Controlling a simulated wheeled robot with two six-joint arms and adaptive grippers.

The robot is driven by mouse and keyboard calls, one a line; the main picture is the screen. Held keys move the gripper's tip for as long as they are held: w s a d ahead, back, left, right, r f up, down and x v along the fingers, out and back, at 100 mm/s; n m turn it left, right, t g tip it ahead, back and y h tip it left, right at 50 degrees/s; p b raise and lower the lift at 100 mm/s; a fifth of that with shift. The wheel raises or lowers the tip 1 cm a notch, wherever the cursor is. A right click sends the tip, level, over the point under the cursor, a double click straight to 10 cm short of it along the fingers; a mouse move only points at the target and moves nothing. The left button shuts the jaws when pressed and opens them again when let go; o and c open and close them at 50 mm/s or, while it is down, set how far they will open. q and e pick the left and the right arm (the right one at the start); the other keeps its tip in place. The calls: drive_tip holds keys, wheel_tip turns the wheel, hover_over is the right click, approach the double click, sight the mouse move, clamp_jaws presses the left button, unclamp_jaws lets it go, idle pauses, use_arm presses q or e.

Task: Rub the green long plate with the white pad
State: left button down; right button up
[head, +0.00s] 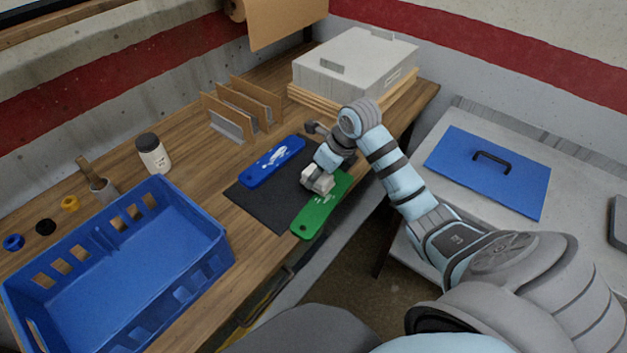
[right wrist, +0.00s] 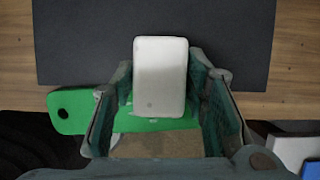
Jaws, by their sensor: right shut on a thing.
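The green long plate (head: 315,217) lies at the table's front edge, partly on the dark mat, with white marks near its middle. It also shows in the right wrist view (right wrist: 73,110), partly hidden behind the pad and my fingers. My right gripper (head: 318,176) is over the plate's far part and shut on the white pad (right wrist: 160,76). The pad also shows in the head view (head: 317,183). It is above or against the plate; I cannot tell if they touch. My left gripper is not in view.
A blue long plate (head: 272,161) with white marks lies at the mat's far left. The dark mat (head: 262,205) is between the plates. A blue crate (head: 200,262) stands at the left, with a white jar (head: 153,155) behind it. A grey box (head: 355,62) stands at the back.

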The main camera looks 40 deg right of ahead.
drive_tip(key=shift+w+d+b, duration=0.25)
drive_tip(key=shift+d, duration=0.5)
drive_tip(key=shift+w+d+b, duration=0.25)
drive_tip(key=shift+d, duration=0.45)
drive_tip(key=shift+w+d+b, duration=0.25)
drive_tip(key=shift+d, duration=0.5)
drive_tip(key=shift+r, duration=0.2)
wheel_tip(320, 180, up, 6)
drive_tip(key=p, duration=0.5)
drive_tip(key=shift+f, duration=0.1)
wheel_tip(320, 180, up, 3)
drive_tip(key=p, duration=0.2)
drive_tip(key=shift+p, duration=0.3)
drive_tip(key=shift+a, duration=0.1)
